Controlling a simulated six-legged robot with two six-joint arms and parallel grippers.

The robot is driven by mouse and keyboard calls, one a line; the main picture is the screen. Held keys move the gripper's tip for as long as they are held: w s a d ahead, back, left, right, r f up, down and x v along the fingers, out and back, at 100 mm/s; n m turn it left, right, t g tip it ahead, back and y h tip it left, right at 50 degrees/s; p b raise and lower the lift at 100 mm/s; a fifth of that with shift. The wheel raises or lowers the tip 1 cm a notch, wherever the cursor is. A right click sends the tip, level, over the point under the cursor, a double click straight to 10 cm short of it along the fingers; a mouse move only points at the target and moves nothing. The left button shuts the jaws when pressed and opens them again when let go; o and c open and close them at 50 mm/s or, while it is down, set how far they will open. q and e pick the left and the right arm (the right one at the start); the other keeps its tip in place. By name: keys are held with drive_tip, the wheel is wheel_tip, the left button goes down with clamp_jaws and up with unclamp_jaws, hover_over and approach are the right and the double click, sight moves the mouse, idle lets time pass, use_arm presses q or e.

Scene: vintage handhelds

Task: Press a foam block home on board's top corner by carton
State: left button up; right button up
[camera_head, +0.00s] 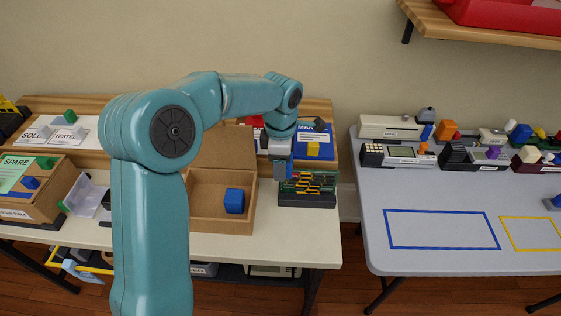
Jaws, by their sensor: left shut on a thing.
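The green board (312,181) with yellow and orange markings stands in a dark holder (307,200) on the left table. The open brown carton (208,220) is just left of it. My left gripper (282,172) points down at the board's top corner on the carton side. It is shut on a small foam block, which is mostly hidden by the fingers. I cannot tell whether the block touches the board. Another blue foam block (234,201) lies inside the carton. My right gripper is not in view.
A yellow block (313,149) sits on a blue box behind the board. A box marked SPARE (40,205) stands at the far left. The grey table (440,260) at right has blue and yellow taped outlines and several handhelds along its back. A gap separates the tables.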

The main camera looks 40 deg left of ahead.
use_arm(q)
drive_tip(key=shift+f+b, duration=0.8)
drive_tip(key=shift+f, duration=0.25)
drive_tip(key=shift+w+d, duration=0.1)
drive_tip(key=shift+d, duration=0.1)
idle(0.7)
drive_tip(key=o, duration=0.9)
drive_tip(key=shift+r, duration=0.1)
drive_tip(key=shift+r+p, duration=2.35)
drive_tip(key=shift+r, duration=0.7)
drive_tip(key=shift+f, duration=0.1)
